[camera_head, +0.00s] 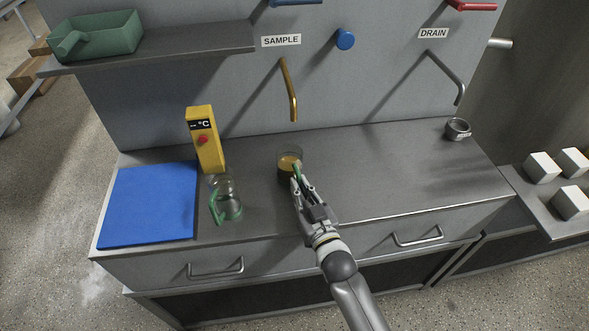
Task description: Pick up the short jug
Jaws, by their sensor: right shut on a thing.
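A short clear jug (289,160) with amber liquid and a green handle is at the middle of the steel counter, below and in front of the brass tap. My right gripper (299,186) is shut on its green handle, and the fingers hide part of the handle. The jug looks upright; I cannot tell whether its base touches the counter. A second clear jug (230,200) with a green handle stands to the left, apart from my gripper. My left gripper is not in view.
A yellow thermometer unit (207,145) stands behind the second jug. A blue mat (150,205) lies at the left. The brass tap (291,95) hangs under the SAMPLE label. A small metal cup (457,130) sits at the back right. The counter (400,165) right of my gripper is clear.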

